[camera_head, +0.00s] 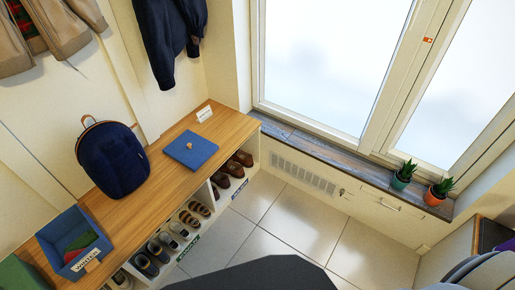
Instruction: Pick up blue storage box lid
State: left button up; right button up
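The blue storage box lid (184,155) is a flat blue square with a small tan knob. It lies on the wooden bench top (158,172), right of the dark blue backpack. An open blue storage box (61,227) stands at the near left of the bench. It holds red and green cloth and has a pale label on its front. Neither of my grippers shows in the head view.
The dark blue backpack (113,160) stands left of the lid, and a small white card (204,114) stands behind it. Several shoes fill cubbies below the bench. Clear tiled floor (300,222) lies right of the bench. Potted plants (402,176) stand on the window sill.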

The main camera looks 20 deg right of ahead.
aim_at(192, 150)
jog(key=z, duration=0.65)
jog(key=i, duration=1.45)
jog(key=u, duration=1.2)
jog(key=i, duration=0.55)
jog(key=u, duration=0.6)
